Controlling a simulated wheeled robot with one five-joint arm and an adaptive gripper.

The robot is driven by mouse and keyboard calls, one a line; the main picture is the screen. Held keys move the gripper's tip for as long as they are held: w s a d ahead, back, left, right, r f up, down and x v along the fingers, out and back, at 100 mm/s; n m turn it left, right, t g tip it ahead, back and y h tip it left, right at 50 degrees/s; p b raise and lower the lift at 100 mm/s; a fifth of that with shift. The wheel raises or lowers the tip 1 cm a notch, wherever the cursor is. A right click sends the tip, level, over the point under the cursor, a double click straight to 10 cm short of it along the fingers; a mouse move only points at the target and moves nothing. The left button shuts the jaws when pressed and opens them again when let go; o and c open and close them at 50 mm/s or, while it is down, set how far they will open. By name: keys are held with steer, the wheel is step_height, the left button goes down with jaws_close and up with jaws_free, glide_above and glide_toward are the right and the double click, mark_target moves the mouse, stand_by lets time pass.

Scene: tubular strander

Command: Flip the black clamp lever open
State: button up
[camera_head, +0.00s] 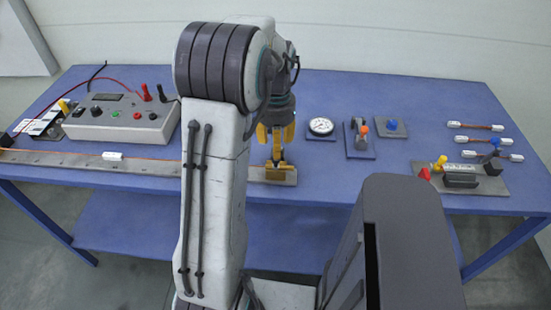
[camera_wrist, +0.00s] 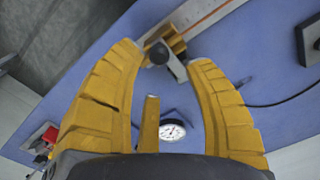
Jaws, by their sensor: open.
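The clamp (camera_head: 275,174) is a brass-yellow block on a grey plate near the table's front edge, at the end of the long rail. Its dark lever, with a rounded black end (camera_wrist: 158,53), shows in the wrist view near the fingertips. My gripper (camera_head: 271,133) has yellow fingers and is open just above the clamp. In the wrist view the fingertips of my gripper (camera_wrist: 170,57) stand on either side of the lever, with nothing held. I cannot tell whether a finger touches it. My arm hides part of the rail in the head view.
A control box (camera_head: 125,118) stands left on the blue table (camera_head: 350,87). A dial gauge (camera_head: 321,126), a small fixture with an orange knob (camera_head: 362,130) and a blue-knobbed block (camera_head: 392,127) lie right of the clamp. A grey fixture plate (camera_head: 497,184) lies further right.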

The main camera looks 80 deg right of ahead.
steer(key=shift+f, duration=3.1)
steer(key=shift+c, duration=0.3)
jaws_close()
